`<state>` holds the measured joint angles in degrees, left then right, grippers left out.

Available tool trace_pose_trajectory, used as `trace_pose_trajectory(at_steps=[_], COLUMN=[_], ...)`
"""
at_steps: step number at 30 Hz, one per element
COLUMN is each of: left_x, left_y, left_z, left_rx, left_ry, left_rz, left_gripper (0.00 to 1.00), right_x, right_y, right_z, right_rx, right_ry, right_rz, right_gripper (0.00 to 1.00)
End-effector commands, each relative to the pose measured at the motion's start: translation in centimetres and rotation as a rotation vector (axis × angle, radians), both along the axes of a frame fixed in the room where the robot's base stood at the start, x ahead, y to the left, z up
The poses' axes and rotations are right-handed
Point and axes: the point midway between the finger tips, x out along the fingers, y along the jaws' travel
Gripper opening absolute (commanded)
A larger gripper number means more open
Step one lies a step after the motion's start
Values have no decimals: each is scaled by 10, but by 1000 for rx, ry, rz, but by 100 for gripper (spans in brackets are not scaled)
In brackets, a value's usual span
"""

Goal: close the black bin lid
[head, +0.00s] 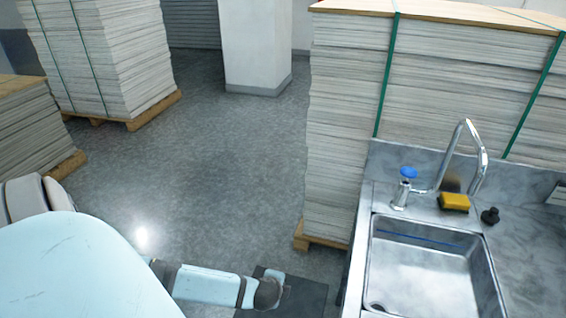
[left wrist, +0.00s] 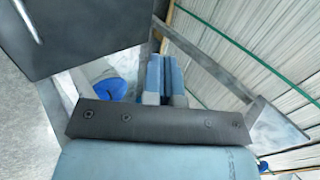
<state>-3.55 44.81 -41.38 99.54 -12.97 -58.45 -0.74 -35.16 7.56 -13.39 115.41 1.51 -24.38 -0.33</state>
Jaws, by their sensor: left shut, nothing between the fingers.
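A flat dark panel (head: 308,298), which looks like part of the black bin or its lid, shows at the bottom of the head view beside the sink counter. In the left wrist view a large dark panel (left wrist: 80,32), probably the lid, fills the upper left. My left gripper (left wrist: 162,65) is shut and empty, with its blue fingers together to the right of that panel. I cannot tell whether they touch it. In the head view my left arm reaches over the dark panel and its fingers are hidden. My right gripper is not in view.
A steel sink (head: 372,240) with a tap (head: 480,160) and yellow sponge (head: 454,202) stands at the right. A strapped paper stack (head: 340,110) rises behind it. Another stack (head: 100,60) stands at the back left. The grey floor (head: 210,170) between is clear.

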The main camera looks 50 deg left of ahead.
Motion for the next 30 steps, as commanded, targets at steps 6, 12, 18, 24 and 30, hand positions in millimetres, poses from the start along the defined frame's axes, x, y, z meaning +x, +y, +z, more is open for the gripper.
trace_pose_trajectory(at_steps=[6,12,18,24,30], left_x=[-40,-62,-77,-84,-87], left_y=[-22,-34,-42,-46,-47], left_z=[-52,-90,-124,-148,-159], left_rx=[96,137,140,141,142], left_ry=[-173,-246,-247,-248,-248], left_rz=[3,5,3,2,1], left_gripper=[0,0,0,0,0], right_x=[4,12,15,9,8], right_y=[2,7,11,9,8], right_z=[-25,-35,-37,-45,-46], right_rx=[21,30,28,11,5], right_ry=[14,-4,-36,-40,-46], right_rz=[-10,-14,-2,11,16], right_gripper=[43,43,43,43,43])
